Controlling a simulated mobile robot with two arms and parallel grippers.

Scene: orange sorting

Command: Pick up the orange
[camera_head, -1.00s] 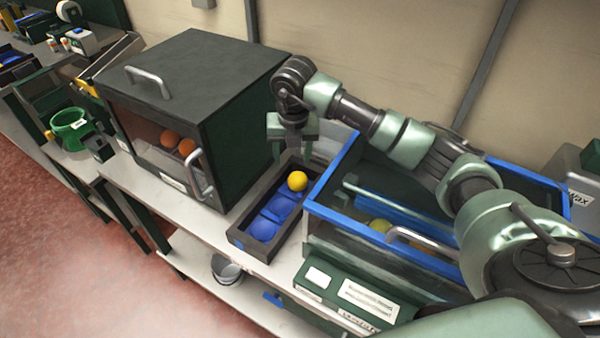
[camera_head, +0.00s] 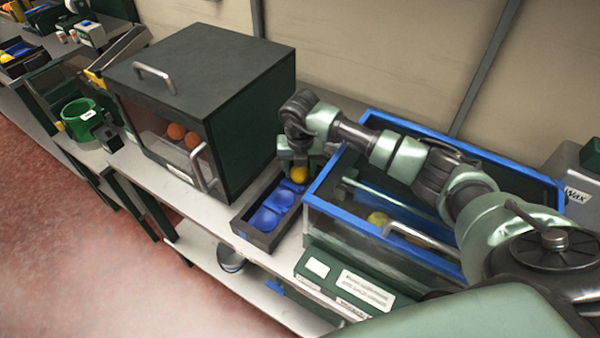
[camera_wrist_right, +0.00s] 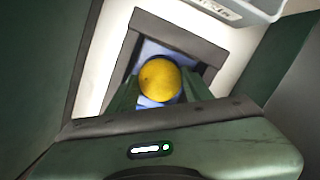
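The orange (camera_head: 299,175), a yellow-orange ball, is at the far end of a dark tray (camera_head: 240,228) with blue round cups. My right gripper (camera_head: 298,168) points down over it from above. In the right wrist view the orange (camera_wrist_right: 160,80) sits between the two green fingers of the right gripper (camera_wrist_right: 160,88), one at each side. I cannot tell whether the fingers touch it or a small gap is left. The lower part of the orange is hidden. My left gripper is not in view.
A dark cabinet (camera_head: 205,75) with two oranges behind its clear door stands left of the tray. A blue-rimmed clear bin (camera_head: 330,185) with a yellow fruit inside stands close on the right. A green box (camera_head: 350,282) is in front of the bin.

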